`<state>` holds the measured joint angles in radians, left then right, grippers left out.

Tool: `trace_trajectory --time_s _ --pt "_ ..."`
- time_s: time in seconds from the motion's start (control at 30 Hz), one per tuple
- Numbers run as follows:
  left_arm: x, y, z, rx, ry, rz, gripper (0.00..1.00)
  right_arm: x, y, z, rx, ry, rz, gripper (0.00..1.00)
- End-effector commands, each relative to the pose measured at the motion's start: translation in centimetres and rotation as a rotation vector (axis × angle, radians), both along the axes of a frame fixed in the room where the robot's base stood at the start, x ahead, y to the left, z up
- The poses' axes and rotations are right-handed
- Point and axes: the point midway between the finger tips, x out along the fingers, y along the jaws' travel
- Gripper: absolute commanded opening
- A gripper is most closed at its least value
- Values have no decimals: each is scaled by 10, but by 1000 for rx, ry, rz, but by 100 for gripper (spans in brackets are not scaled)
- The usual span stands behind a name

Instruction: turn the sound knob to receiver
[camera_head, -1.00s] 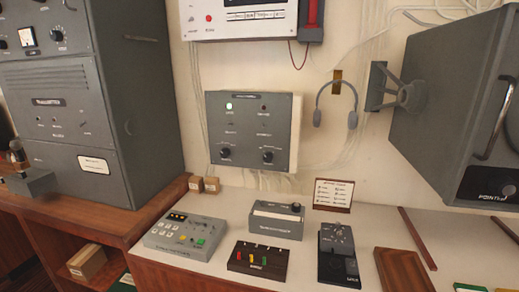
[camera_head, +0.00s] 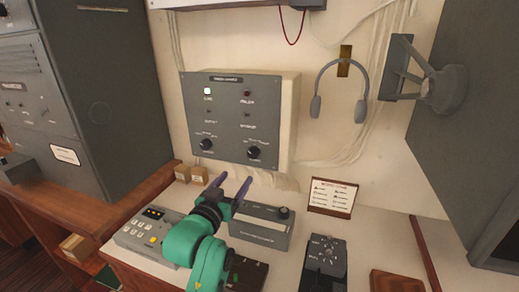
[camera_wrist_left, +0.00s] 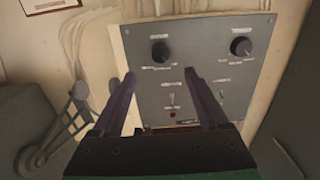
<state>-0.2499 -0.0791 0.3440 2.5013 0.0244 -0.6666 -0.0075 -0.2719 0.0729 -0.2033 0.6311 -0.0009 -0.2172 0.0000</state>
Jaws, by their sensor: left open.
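A grey wall panel (camera_head: 232,118) has a lit green lamp at upper left and two black knobs low on its face. They are a left knob (camera_head: 206,144) and a right knob (camera_head: 253,152); their labels are too small to read, so I cannot tell which is the sound knob. My left gripper (camera_head: 232,182) is open and empty, below and in front of the panel, apart from both knobs. In the left wrist view the panel appears upside down, and the right knob (camera_wrist_left: 160,50) lies beyond the gap between the two fingers. My right gripper is not in view.
Below the panel, the desk holds a keypad box (camera_head: 148,235), a grey box with a knob (camera_head: 262,226), a black device (camera_head: 325,262) and a small sign (camera_head: 333,198). A headset (camera_head: 340,88) hangs right of the panel. The space before the panel is clear.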

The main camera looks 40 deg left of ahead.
Motion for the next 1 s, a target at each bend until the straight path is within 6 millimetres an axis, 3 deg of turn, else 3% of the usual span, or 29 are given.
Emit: trace_trajectory --time_s 0.1,0.27,0.37,0.47,0.6,0.7,1.0 --pt "7 3 -4 -1 -4 2 77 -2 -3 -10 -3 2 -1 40" --pt "26 9 -6 -1 -8 0 77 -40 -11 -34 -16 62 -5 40" --pt "52 18 4 -2 2 -1 77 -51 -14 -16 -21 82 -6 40" --pt "78 27 4 -2 0 -1 77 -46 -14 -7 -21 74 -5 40" --pt "111 38 2 -2 2 -1 77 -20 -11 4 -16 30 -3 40" --pt "127 44 0 -1 2 -1 77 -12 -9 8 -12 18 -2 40" --pt "137 47 -4 -1 2 -1 77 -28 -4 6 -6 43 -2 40"
